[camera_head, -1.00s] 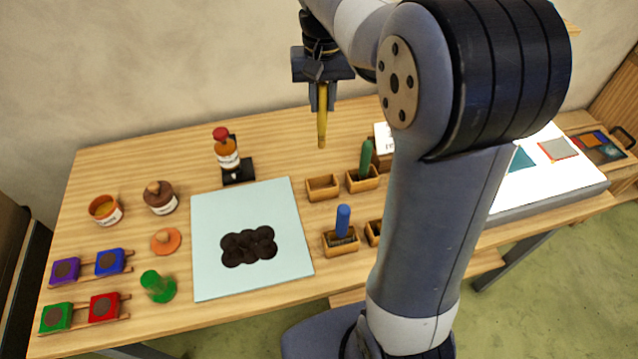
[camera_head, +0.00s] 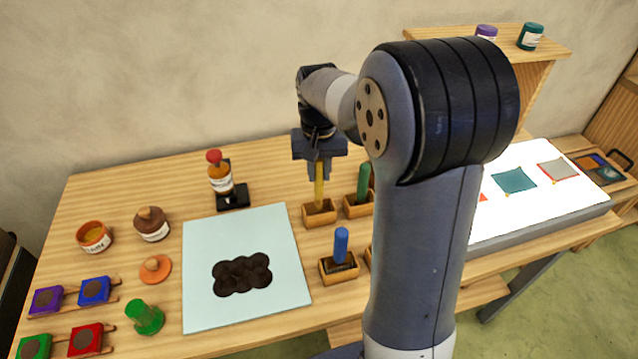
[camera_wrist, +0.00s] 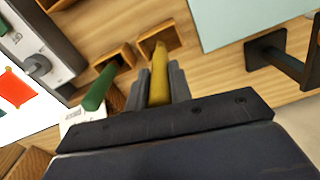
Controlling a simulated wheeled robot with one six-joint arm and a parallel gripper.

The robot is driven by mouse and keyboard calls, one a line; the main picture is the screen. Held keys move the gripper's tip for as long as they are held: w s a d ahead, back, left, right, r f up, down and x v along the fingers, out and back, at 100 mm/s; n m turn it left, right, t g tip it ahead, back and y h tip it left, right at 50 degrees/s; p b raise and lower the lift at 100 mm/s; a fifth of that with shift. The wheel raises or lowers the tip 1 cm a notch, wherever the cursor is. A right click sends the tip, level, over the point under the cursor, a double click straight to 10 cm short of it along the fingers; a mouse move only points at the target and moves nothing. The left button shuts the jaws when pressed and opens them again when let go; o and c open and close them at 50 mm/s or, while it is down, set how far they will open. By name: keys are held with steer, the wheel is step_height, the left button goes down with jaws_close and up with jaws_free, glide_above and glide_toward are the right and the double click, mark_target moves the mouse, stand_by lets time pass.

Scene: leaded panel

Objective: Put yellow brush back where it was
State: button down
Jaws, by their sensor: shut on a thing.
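The yellow brush (camera_head: 319,190) hangs upright in my gripper (camera_head: 319,173), which is shut on its upper part. In the wrist view the brush (camera_wrist: 159,75) runs between the two fingers (camera_wrist: 159,88). Its lower end is at the back-left small wooden box (camera_head: 320,219), within its opening as seen from the head. The box also shows in the wrist view (camera_wrist: 172,37). I cannot tell whether the brush touches the box floor.
A green brush (camera_head: 363,182) stands in the box just right. A blue brush (camera_head: 341,245) stands in a nearer box. A pale blue sheet (camera_head: 205,300) with a dark patch lies left.

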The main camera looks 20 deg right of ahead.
mark_target(319, 198)
steer(key=shift+f, duration=1.85)
steer(key=c, duration=1.3)
jaws_free()
steer(key=shift+f, duration=0.1)
step_height(319, 198, up, 12)
steer(key=shift+r, duration=0.15)
